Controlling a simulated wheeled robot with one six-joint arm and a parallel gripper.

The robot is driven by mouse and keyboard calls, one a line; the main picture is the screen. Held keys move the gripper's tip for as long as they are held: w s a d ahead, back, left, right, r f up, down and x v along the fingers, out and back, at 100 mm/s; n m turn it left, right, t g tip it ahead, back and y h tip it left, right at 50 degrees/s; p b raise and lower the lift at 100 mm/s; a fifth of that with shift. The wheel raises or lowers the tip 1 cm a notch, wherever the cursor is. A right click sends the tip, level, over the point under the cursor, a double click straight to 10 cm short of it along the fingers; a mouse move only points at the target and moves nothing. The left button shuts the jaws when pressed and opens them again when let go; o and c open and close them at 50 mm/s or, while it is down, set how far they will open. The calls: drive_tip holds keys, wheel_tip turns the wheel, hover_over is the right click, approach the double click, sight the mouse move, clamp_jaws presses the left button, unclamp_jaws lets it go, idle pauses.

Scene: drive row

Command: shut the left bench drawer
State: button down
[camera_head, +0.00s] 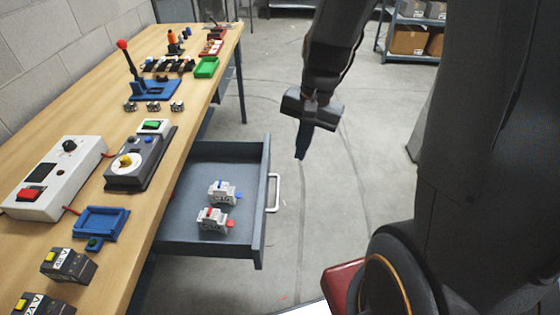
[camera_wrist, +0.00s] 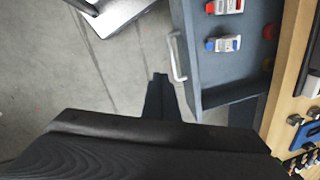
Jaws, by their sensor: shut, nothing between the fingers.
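The left bench drawer (camera_head: 262,207) is grey-blue and stands pulled out from under the wooden bench in the head view. Its pale handle (camera_head: 275,194) is on its front, facing the open floor. Two small grey modules lie inside, one with a blue tab (camera_head: 222,192) and one with a red tab (camera_head: 213,219). My gripper (camera_head: 299,157) is shut and empty, pointing down over the floor to the right of the drawer front. In the wrist view the shut fingers (camera_wrist: 160,76) are close to the handle (camera_wrist: 177,57), with a visible gap between them.
The bench top (camera_head: 150,215) carries a white box with a red switch (camera_head: 50,178), a grey device (camera_head: 140,160), a blue tray (camera_head: 101,222) and a blue lever stand (camera_head: 152,90). A shelf with cardboard boxes (camera_head: 408,42) stands at the back right. The floor beside the drawer is clear.

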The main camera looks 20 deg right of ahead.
drive_tip(key=w+d+f+m+y+b, duration=0.1)
drive_tip(key=w+d+f+m, duration=0.1)
drive_tip(key=w+f+m, duration=0.4)
drive_tip(key=w+d+f+m+y+b, duration=0.1)
drive_tip(key=w+d+f+m+y, duration=0.15)
drive_tip(key=w+m, duration=0.45)
drive_tip(key=w+a+r+p+x, duration=0.1)
drive_tip(key=a+p+x, duration=0.1)
drive_tip(key=x, duration=1)
drive_tip(key=shift+m+t+h+p, duration=0.3)
drive_tip(key=shift+h+p, duration=0.05)
drive_tip(key=shift+p, duration=0.15)
drive_tip(key=shift+w, duration=0.15)
